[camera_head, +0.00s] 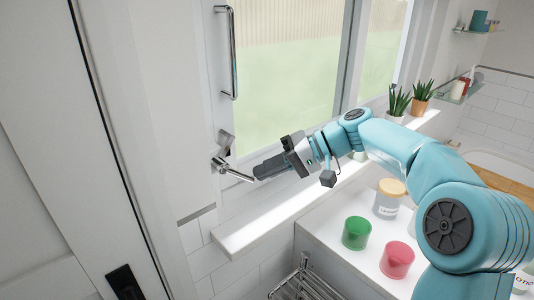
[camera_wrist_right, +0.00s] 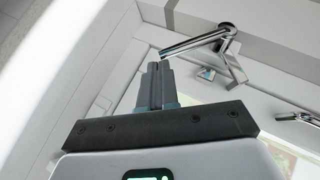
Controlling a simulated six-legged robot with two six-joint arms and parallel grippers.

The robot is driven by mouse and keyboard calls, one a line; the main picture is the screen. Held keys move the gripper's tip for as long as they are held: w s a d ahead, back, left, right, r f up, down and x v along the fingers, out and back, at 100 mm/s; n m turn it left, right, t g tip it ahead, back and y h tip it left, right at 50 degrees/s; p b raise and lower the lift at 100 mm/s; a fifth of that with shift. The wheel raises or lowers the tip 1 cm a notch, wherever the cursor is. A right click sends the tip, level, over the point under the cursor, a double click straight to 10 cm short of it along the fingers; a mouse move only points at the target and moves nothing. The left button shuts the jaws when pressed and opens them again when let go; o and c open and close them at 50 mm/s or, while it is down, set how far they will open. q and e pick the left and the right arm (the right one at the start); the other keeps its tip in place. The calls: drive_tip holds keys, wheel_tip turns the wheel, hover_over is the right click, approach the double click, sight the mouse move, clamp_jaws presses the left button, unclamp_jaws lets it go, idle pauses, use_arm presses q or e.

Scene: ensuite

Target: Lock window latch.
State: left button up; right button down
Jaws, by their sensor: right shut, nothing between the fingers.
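The window latch (camera_head: 234,172) is a chrome lever low on the left side of the window frame, and its free end points right and slightly down. It also shows in the wrist view (camera_wrist_right: 195,42), running from its mount to a spot just beyond my fingers. My right gripper (camera_head: 257,173) is shut and empty, with its fingertips at the lever's free end. In the wrist view the shut fingers (camera_wrist_right: 153,67) are close to that end; I cannot tell whether they touch it. My left gripper is out of view.
A vertical chrome bar handle (camera_head: 233,52) is above the latch. A white sill (camera_head: 240,232) runs below, with potted plants (camera_head: 398,103) farther along. A green jar (camera_head: 356,233), a pink jar (camera_head: 396,260) and a wooden-lidded jar (camera_head: 389,203) stand under my right arm.

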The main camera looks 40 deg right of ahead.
drive_tip(key=a+f+m+y+b, duration=0.1)
drive_tip(key=b, duration=0.2)
drive_tip(key=a+f+m+t+y+b, duration=0.1)
drive_tip(key=f+y+b, duration=0.1)
drive_tip(key=a+f+m+y+b, duration=0.1)
drive_tip(key=f+b, duration=0.1)
drive_tip(key=b, duration=0.1)
drive_tip(key=shift+s+a+t+y+b, duration=0.15)
drive_tip(key=shift+a+t+y+b, duration=0.15)
drive_tip(key=shift+y, duration=0.1)
drive_tip(key=shift+a+f+b, duration=0.1)
drive_tip(key=shift+a+b, duration=0.1)
drive_tip(key=shift+b, duration=0.15)
drive_tip(key=shift+a+f+b, duration=0.3)
drive_tip(key=shift+a+b, duration=0.65)
drive_tip(key=shift+b, duration=0.2)
drive_tip(key=shift+s, duration=0.1)
drive_tip(key=shift+s+d, duration=0.3)
drive_tip(key=shift+d, duration=0.15)
drive_tip(key=v, duration=1.5)
drive_tip(key=shift+d+f, duration=0.2)
